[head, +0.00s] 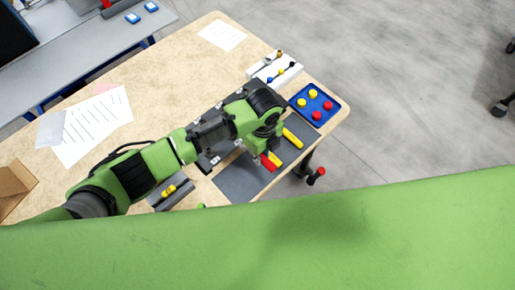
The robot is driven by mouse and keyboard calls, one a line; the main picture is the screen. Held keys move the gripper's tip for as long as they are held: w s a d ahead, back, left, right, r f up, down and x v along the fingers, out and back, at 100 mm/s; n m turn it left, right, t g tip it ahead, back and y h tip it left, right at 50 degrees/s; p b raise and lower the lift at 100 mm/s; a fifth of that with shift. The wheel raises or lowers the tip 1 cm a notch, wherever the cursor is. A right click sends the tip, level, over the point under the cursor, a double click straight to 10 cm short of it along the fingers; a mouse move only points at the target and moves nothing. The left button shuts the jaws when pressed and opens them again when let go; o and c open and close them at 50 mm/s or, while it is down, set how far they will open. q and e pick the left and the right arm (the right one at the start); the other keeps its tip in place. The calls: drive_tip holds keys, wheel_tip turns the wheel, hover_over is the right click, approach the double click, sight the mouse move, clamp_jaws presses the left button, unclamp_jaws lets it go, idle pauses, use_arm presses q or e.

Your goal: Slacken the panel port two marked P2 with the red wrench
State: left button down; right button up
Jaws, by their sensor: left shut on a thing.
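My left arm reaches in from the left across the wooden table, and its gripper (266,153) points down over a dark grey mat (240,181). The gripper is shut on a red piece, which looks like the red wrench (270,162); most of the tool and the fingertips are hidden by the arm. A dark panel-like unit (206,163) shows only in part behind the arm. Port P2 and its mark cannot be made out. My right gripper is not in view.
A yellow tool (293,138) lies on the mat beside the gripper. A blue tray (328,104) with red and yellow round pieces and a white rack (288,79) stand behind. A grey holder (172,193) carries a yellow piece. Papers (95,125) lie left. My green link covers the front.

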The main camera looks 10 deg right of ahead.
use_arm(q)
drive_tip(key=shift+s+d+r, duration=0.2)
drive_tip(key=shift+s+r, duration=0.15)
drive_tip(key=shift+r, duration=0.1)
wheel_tip(320, 180, up, 6)
drive_tip(key=shift+r+p, duration=0.25)
drive_tip(key=shift+p, duration=0.15)
drive_tip(key=shift+w, duration=0.1)
